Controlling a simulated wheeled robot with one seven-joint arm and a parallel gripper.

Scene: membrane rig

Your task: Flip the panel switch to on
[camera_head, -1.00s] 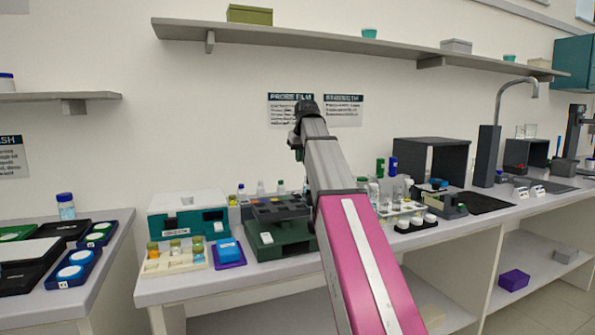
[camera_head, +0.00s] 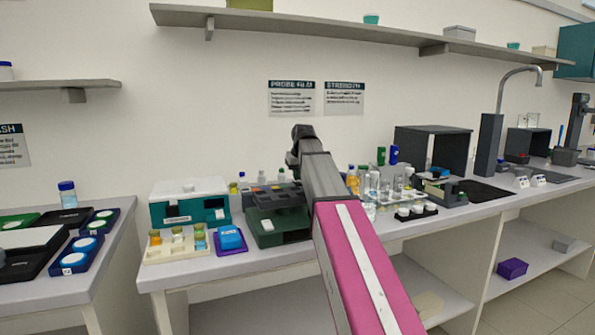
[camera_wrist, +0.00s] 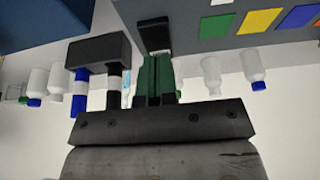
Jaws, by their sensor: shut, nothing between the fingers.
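My gripper (camera_wrist: 160,82) shows in the wrist view with its green fingers together and nothing between them. A small black part with a pale edge (camera_wrist: 154,36) lies just beyond the fingertips, against a grey panel face (camera_wrist: 192,20). It may be the switch; I cannot tell its position or whether the fingers touch it. The panel carries yellow, blue, red and green squares. In the head view a dark green unit with coloured squares on top (camera_head: 278,222) stands on the bench, partly behind my arm. My fingers are hidden there.
White bottles (camera_wrist: 252,66) appear upside down in the wrist view. A dark block (camera_wrist: 98,52) is left of the fingers. On the bench are a teal-and-white box (camera_head: 188,204), a vial rack (camera_head: 176,250) and crowded glassware (camera_head: 385,185) right of my arm.

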